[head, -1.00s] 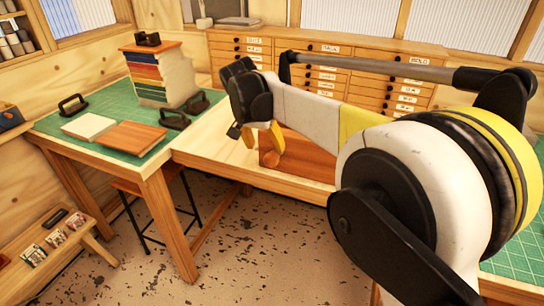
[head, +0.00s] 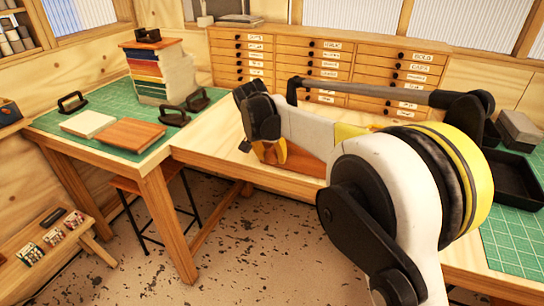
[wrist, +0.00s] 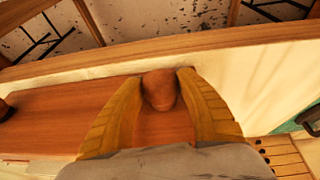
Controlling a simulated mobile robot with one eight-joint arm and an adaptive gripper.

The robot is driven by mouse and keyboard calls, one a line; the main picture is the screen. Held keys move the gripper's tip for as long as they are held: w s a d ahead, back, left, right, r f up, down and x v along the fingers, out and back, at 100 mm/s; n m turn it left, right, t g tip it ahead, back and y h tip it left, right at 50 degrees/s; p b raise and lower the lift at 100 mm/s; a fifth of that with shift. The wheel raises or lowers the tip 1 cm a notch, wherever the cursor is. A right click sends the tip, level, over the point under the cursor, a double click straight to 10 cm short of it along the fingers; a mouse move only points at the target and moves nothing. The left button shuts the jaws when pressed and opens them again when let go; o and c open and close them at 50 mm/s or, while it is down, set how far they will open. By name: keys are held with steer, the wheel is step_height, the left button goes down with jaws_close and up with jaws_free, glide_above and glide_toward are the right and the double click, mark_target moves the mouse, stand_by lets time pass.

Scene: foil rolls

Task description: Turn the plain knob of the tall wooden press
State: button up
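The press is a reddish-brown wooden block on the bench. It shows partly behind my arm in the head view (head: 308,163) and as a wide board in the wrist view (wrist: 65,112). Its plain rounded brown knob (wrist: 159,90) sits between my fingertips. My gripper (wrist: 160,82) has its two yellow fingers on either side of the knob, and they look shut on it with almost no gap. In the head view my gripper (head: 270,160) is at the press's left front end, and the knob is hidden there behind the fingers.
A green-matted table (head: 60,123) at left holds boards, black-handled tools and a stack of coloured sheets (head: 160,75). Labelled drawers (head: 330,60) stand behind the bench. A black tray (head: 515,180) lies at right. The floor in front is clear around a stool.

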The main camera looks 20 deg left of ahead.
steer(key=shift+d+r+y+p, duration=0.1)
steer(key=shift+d+y+p, duration=0.05)
steer(key=shift+y+p, duration=0.4)
steer(key=y, duration=0.2)
steer(key=shift+m+y, duration=0.35)
steer(key=shift+m, duration=0.05)
steer(key=o, duration=1.2)
steer(key=v, duration=1.1)
steer(key=shift+s+r, duration=0.25)
steer(key=shift+s, duration=0.1)
